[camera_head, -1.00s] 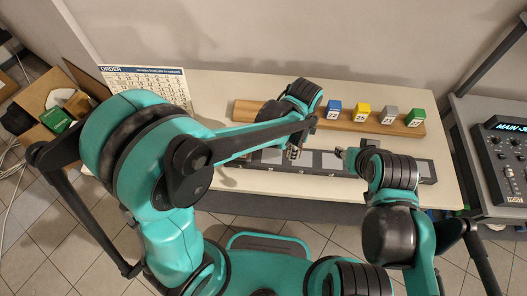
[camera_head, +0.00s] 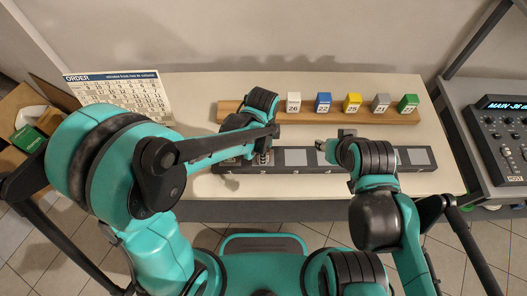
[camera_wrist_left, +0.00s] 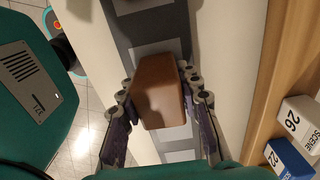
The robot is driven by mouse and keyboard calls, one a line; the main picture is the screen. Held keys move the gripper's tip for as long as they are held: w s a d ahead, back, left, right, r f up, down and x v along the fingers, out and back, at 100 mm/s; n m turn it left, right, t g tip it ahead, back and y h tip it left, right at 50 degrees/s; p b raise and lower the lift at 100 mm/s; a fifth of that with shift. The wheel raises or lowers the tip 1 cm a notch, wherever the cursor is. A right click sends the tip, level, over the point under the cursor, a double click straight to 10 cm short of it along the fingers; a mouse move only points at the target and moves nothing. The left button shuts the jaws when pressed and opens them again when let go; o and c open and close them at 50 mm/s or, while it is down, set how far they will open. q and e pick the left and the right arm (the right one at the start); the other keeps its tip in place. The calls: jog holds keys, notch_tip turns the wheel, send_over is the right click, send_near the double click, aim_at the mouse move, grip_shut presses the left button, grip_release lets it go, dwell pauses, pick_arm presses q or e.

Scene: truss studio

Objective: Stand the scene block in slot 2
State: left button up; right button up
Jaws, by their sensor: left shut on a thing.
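My left gripper (camera_wrist_left: 160,100) is shut on a brown block (camera_wrist_left: 158,85), seen close up in the left wrist view. In the head view this gripper (camera_head: 262,156) is over the left part of the dark slotted rack (camera_head: 340,170), and my arm mostly hides the block. The rack has light grey square slots; a bare one (camera_head: 295,157) shows just right of the gripper. I cannot tell whether the block touches the rack. My right gripper (camera_head: 328,147) is above the rack's middle right; its jaws are too small to read.
A wooden shelf (camera_head: 400,118) behind the rack carries numbered blocks: white (camera_head: 293,102), blue (camera_head: 323,102), yellow (camera_head: 352,103), grey (camera_head: 381,103) and green (camera_head: 408,103). An order sheet (camera_head: 120,95) stands at the back left. A mixer (camera_head: 500,135) sits to the right.

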pick_arm(q)
jog(key=shift+f, duration=0.15)
jog(key=o, duration=1.2)
jog(key=shift+d, duration=0.1)
jog(key=shift+r, duration=0.5)
notch_tip(320, 180, up, 11)
jog(key=p, duration=0.3)
jog(key=shift+r+p, duration=0.15)
jog(key=shift+p, duration=0.2)
jog(key=s+a+r+n+t, duration=0.2)
jog(key=a+n+t, duration=0.1)
jog(key=a+n, duration=0.6)
jog(key=s+a+r+n+t, duration=0.3)
jog(key=a+n+t, duration=0.1)
jog(key=a+n, duration=0.5)
jog(key=shift+r, duration=0.35)
